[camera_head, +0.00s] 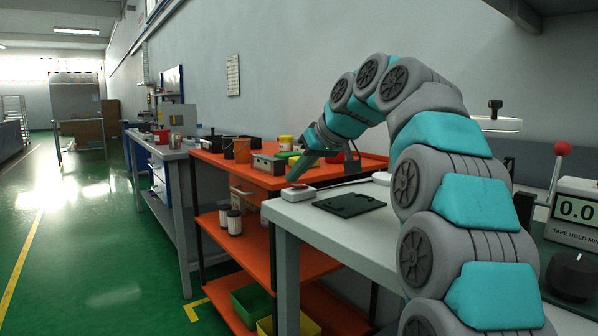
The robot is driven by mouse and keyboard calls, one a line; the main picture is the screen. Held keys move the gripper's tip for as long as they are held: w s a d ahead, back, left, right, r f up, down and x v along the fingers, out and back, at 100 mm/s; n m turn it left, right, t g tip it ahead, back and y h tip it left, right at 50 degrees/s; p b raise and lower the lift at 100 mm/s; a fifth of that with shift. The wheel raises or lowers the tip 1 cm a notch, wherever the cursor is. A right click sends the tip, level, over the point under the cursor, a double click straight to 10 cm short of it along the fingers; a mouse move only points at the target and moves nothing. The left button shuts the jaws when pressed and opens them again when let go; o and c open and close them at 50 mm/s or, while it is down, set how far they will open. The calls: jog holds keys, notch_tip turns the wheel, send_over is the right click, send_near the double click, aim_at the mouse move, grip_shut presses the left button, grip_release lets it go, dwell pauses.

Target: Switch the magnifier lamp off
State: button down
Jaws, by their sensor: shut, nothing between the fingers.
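A white lamp-like head (503,124) with a dark knob on top shows at the upper right, partly hidden behind my arm. It may be the magnifier lamp; I cannot tell whether it is lit. My gripper (293,178) points down, narrow and shut, just above this box. Contact between them cannot be made out.
A dark green plate (349,205) lies on the table right of the box. An orange shelf unit (235,163) with pots and boxes stands behind. A display unit (577,212) and a red-knobbed lever (561,149) are at the right. The green floor (95,255) at left is clear.

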dwell(0.3)
jog(key=shift+s+a+f+h+b, duration=0.2)
jog(key=shift+f+h+b, duration=0.4)
jog(key=shift+b, duration=0.5)
jog(key=shift+r+p, duration=0.25)
jog(key=shift+p, duration=0.2)
jog(key=shift+w, duration=0.1)
jog(key=shift+d, duration=0.1)
jog(key=shift+w+d+r+p, duration=0.25)
jog(key=shift+w+d+p, duration=0.2)
jog(key=shift+d, duration=0.15)
